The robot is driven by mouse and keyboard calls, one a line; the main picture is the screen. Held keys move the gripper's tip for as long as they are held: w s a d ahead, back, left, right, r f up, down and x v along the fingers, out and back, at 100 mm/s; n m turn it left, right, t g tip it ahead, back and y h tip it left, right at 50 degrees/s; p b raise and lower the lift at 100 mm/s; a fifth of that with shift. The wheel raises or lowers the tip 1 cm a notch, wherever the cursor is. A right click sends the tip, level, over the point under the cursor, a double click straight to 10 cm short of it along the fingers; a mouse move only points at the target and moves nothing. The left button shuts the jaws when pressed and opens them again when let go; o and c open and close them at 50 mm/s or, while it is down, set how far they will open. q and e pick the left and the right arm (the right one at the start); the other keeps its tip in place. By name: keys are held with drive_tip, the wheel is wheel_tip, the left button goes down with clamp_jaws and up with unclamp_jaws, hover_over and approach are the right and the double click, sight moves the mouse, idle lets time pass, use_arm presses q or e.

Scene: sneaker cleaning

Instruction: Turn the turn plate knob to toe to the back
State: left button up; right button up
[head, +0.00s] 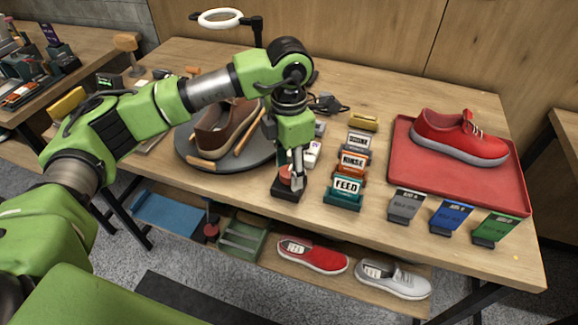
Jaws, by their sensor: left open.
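A dark round turn plate (185,148) lies on the left part of the table. A brown shoe (211,140) stands on it with wooden-looking pieces around it. My left arm covers part of the shoe, so I cannot surely tell which way its toe points. A red knob (284,177) sits on a small black base (288,193) near the front edge, right of the plate. My left gripper (295,178) points down at the knob, with its fingers open; contact is unclear. My right gripper is not in view.
Label holders, including one marked FEED (344,190), stand just right of the knob. A red tray (398,165) holds a red sneaker (458,138). Several cards line the front right edge. A ring lamp (220,18) stands behind. Shoes lie on the lower shelf.

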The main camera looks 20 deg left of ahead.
sight(289, 170)
use_arm(q)
drive_tip(key=shift+r, duration=0.1)
wheel_tip(289, 170, up, 12)
idle(0.5)
